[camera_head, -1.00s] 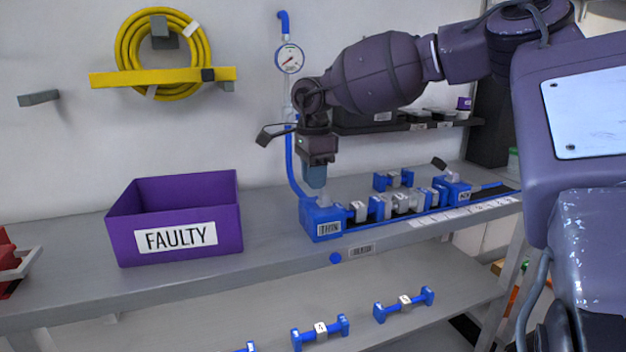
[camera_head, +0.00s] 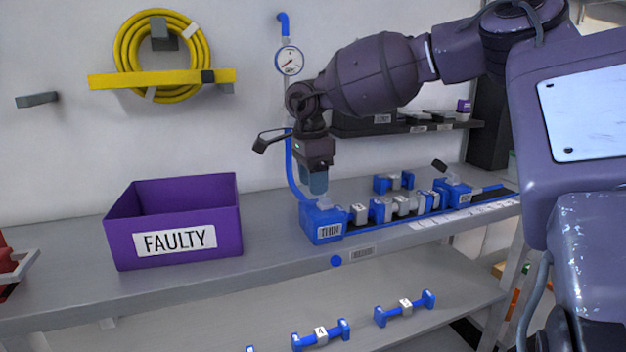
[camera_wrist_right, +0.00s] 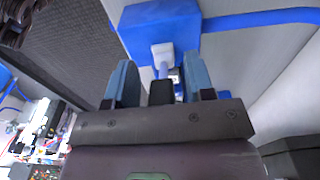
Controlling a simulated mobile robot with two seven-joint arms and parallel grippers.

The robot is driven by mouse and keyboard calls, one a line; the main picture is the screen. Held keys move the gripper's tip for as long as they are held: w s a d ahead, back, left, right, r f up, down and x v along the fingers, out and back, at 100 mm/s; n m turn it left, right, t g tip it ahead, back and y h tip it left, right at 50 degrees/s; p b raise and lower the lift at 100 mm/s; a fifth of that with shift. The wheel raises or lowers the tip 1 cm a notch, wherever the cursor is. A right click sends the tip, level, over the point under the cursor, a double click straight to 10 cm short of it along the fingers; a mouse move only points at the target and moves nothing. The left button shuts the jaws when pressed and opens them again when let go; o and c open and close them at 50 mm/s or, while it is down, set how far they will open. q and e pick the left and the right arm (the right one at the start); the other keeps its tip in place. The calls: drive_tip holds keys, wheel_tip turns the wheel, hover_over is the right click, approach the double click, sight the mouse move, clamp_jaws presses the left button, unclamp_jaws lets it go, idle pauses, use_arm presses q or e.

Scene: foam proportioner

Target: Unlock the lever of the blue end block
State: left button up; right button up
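The blue end block (camera_head: 322,226) with the label "THIN" sits at the left end of the row on the bench. A light grey lever (camera_head: 324,202) is on top of it, partly hidden by my right gripper (camera_head: 314,186), which points down just above. In the right wrist view the blue block (camera_wrist_right: 150,22) is beyond the fingers. The grey lever (camera_wrist_right: 164,58) appears between the spread blue fingers of my right gripper (camera_wrist_right: 160,82), which look open. I cannot tell if they touch the lever. My left gripper is not in view.
Grey and blue fittings (camera_head: 401,206) continue the row to another blue end block (camera_head: 455,194). A purple "FAULTY" bin (camera_head: 180,245) stands to the left. A pressure gauge (camera_head: 289,61) with a blue hose (camera_head: 292,165) is on the wall behind. Blue parts (camera_head: 404,308) lie on the lower shelf.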

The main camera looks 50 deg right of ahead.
drive_tip(key=shift+r, duration=0.15)
drive_tip(key=r, duration=0.9)
drive_tip(key=shift+w+a+p, duration=0.15)
drive_tip(key=shift+a+p, duration=0.1)
drive_tip(key=shift+p, duration=0.1)
drive_tip(key=shift+r, duration=0.8)
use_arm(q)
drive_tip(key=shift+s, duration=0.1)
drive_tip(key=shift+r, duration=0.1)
use_arm(e)
drive_tip(key=shift+f, duration=0.1)
